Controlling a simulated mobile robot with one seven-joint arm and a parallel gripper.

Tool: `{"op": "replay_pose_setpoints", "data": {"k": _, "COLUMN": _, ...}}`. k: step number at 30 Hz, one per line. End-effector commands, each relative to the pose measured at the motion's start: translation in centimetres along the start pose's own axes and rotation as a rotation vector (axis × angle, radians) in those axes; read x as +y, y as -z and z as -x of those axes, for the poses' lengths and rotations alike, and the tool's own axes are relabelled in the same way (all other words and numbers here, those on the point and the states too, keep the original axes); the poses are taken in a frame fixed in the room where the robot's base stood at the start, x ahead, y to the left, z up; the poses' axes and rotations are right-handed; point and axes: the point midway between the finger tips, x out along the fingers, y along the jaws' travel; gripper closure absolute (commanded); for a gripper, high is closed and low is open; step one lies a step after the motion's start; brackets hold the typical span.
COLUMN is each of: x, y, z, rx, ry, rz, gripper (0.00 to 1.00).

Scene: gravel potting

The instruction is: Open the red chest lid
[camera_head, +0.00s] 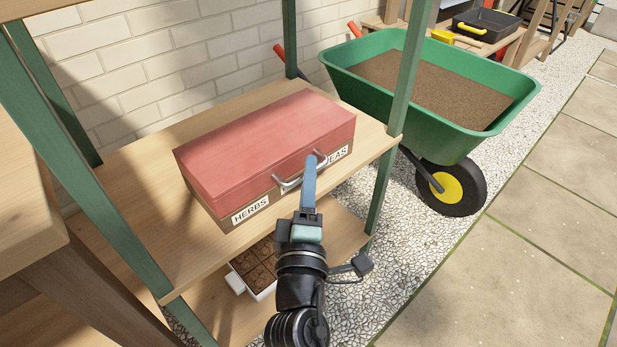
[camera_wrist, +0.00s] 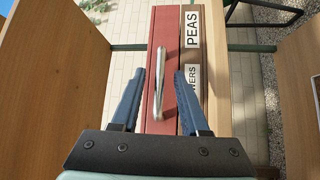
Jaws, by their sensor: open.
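The red chest (camera_head: 262,145) sits on the middle wooden shelf with its lid down. A silver handle (camera_head: 290,182) is on its front, between labels reading HERBS (camera_head: 250,209) and PEAS. My gripper (camera_head: 311,165) is at the chest's front, its blue fingers overlapping the handle's right part in the head view. In the wrist view my gripper (camera_wrist: 160,85) is open, with the silver handle (camera_wrist: 158,83) between the two fingers and apart from both. The red lid edge (camera_wrist: 172,60) shows beside the brown body with its labels.
Green shelf posts (camera_head: 392,120) stand right and left of the chest. A white tray of soil cells (camera_head: 237,283) is on the lower shelf. A green wheelbarrow of soil (camera_head: 465,143) stands at the right. Paving (camera_head: 510,255) and gravel lie in front.

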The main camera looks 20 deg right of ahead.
Motion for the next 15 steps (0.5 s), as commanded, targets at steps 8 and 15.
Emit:
{"op": "replay_pose_setpoints", "data": {"k": 8, "x": 0.02, "y": -0.02, "z": 0.01, "rx": 0.0, "ry": 0.0, "rz": 0.0, "gripper": 0.73}}
{"op": "replay_pose_setpoints", "data": {"k": 15, "x": 0.02, "y": -0.01, "z": 0.03, "rx": 0.0, "ry": 0.0, "rz": 0.0, "gripper": 1.0}}
